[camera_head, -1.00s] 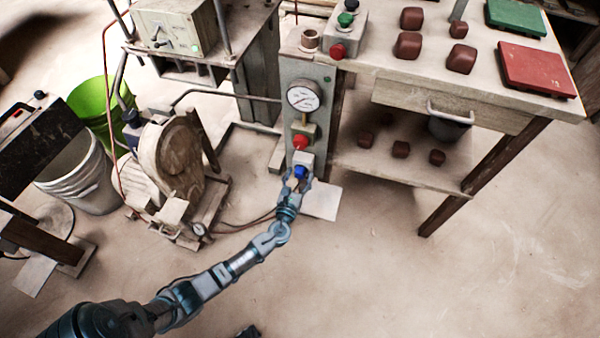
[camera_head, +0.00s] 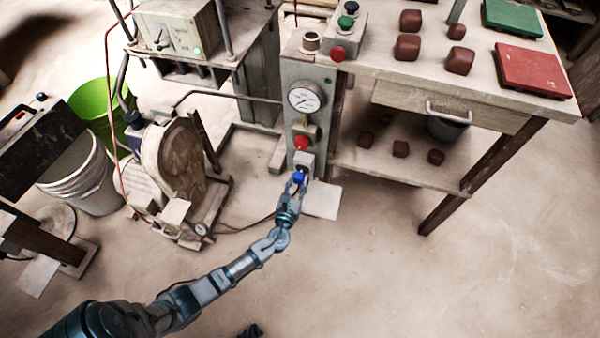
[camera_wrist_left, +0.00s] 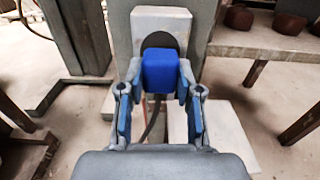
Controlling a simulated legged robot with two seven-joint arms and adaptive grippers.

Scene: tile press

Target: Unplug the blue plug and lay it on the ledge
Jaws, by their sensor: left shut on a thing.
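The blue plug (camera_wrist_left: 160,72) is between the fingers of my left gripper (camera_wrist_left: 159,85), which is shut on it. In the head view the plug (camera_head: 298,178) shows as a small blue block in my left gripper (camera_head: 297,184). It is in front of the pale socket box (camera_wrist_left: 160,22) on the grey post; the box also shows in the head view (camera_head: 304,160). A dark round socket face shows behind the plug's top. A dark cable hangs below the plug. A pale flat plate, perhaps the ledge (camera_head: 322,202), lies low beside the post. My right gripper is not in view.
The grey post (camera_head: 300,82) carries a gauge (camera_head: 304,98) and a red knob (camera_head: 301,142) above the socket. A pump with a large wheel (camera_head: 175,162) stands left. A workbench (camera_head: 440,85) stands right. The floor at the lower right is clear.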

